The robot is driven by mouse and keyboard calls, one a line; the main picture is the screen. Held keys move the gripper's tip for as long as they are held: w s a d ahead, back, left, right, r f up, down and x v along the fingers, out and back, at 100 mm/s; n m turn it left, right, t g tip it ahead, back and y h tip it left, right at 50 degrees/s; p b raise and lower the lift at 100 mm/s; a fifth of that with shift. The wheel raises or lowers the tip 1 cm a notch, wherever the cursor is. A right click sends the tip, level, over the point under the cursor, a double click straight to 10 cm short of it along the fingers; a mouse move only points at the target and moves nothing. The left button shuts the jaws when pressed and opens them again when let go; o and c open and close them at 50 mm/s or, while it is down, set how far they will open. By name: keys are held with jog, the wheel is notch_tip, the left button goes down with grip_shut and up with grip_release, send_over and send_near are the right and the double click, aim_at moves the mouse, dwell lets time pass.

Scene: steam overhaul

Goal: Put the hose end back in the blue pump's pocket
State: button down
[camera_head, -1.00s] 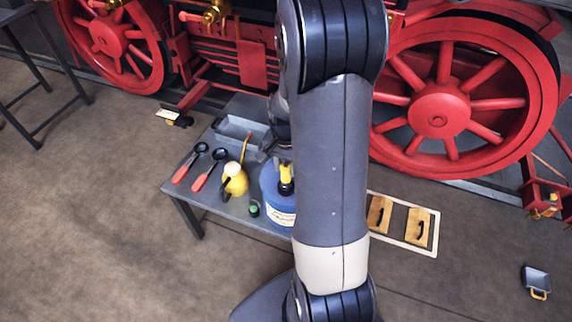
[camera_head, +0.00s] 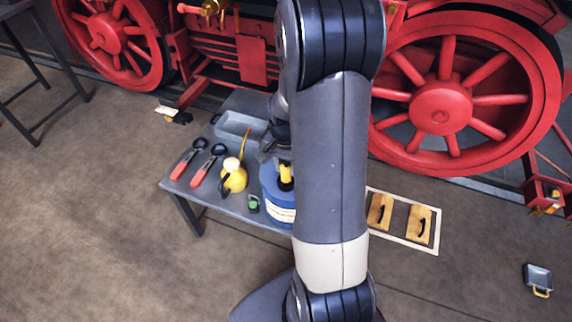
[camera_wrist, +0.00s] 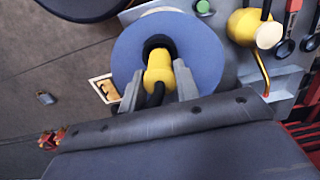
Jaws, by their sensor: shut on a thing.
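The blue pump (camera_head: 277,208) stands on the low grey table, partly hidden by my arm. In the wrist view its round blue top (camera_wrist: 125,48) has a dark round opening (camera_wrist: 156,43). My gripper (camera_wrist: 159,78) is shut on the yellow hose end (camera_wrist: 158,68), with a finger on each side. The hose end overlaps the near side of the opening; I cannot tell how deep it sits in it. A piece of black hose (camera_wrist: 153,96) shows between the fingers. The hose end also shows in the head view (camera_head: 286,172) above the pump.
A yellow oil can (camera_head: 235,178), two red-handled tools (camera_head: 205,168) and a small green-topped item (camera_head: 253,204) are on the table (camera_head: 222,203), left of the pump. A grey tray (camera_head: 236,125) is behind. Red locomotive wheels (camera_head: 440,108) stand behind the table.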

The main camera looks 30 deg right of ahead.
jog(key=c, duration=1)
grip_release()
jog(key=shift+o, duration=0.2)
jog(key=shift+r, duration=0.1)
notch_tip(320, 180, up, 11)
jog(key=p, duration=0.1)
jog(key=shift+f, duration=0.2)
